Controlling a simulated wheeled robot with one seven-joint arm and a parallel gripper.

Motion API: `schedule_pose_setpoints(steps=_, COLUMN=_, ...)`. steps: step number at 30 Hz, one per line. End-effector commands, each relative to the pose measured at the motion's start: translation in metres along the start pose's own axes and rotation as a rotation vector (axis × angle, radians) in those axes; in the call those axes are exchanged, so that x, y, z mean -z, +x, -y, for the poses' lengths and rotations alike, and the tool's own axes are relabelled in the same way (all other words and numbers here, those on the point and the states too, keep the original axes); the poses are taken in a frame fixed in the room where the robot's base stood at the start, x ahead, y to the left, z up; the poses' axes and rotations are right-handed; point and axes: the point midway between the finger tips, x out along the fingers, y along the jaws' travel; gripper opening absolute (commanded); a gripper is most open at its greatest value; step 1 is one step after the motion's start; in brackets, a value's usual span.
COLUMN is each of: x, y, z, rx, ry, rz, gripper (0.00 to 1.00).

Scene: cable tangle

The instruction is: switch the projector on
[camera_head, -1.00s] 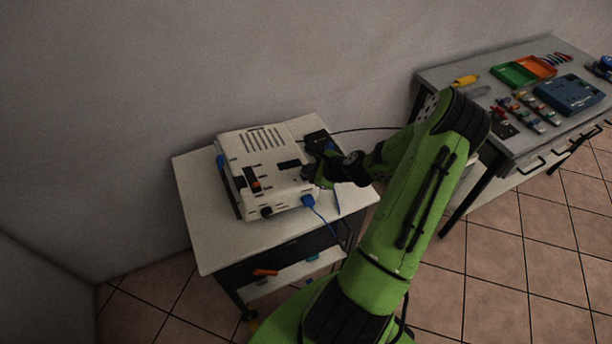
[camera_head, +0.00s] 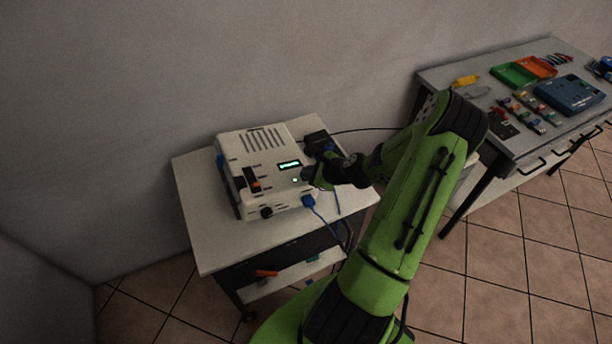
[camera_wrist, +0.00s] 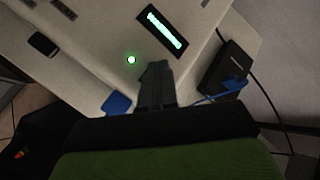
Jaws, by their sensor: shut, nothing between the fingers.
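The projector (camera_head: 262,150) is a white box with vents, standing on a small white cart. Its display (camera_head: 289,165) is lit green, and a green light (camera_head: 295,180) glows near it. In the wrist view the display (camera_wrist: 164,30) and the round green light (camera_wrist: 131,60) are both bright. My gripper (camera_wrist: 157,68) is shut and empty, with its tips over the projector's top close beside the green light. I cannot tell whether the tips touch the surface. In the head view my gripper (camera_head: 308,174) is at the projector's right side, partly hidden by my wrist.
A blue plug (camera_head: 308,201) with a blue cable is at the projector's front. A black power brick (camera_head: 317,141) lies on the cart (camera_head: 205,235) behind my gripper. A workbench (camera_head: 440,78) with trays and tools stands at the right. The cart's front left is clear.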

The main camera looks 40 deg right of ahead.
Motion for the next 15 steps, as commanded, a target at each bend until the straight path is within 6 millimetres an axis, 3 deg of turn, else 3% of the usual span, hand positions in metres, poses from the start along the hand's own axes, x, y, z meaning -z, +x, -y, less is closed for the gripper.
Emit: schedule_pose_setpoints(steps=15, x=-0.007, y=-0.011, z=0.008, rx=-0.001, ry=0.0, rz=-0.001, gripper=0.0)
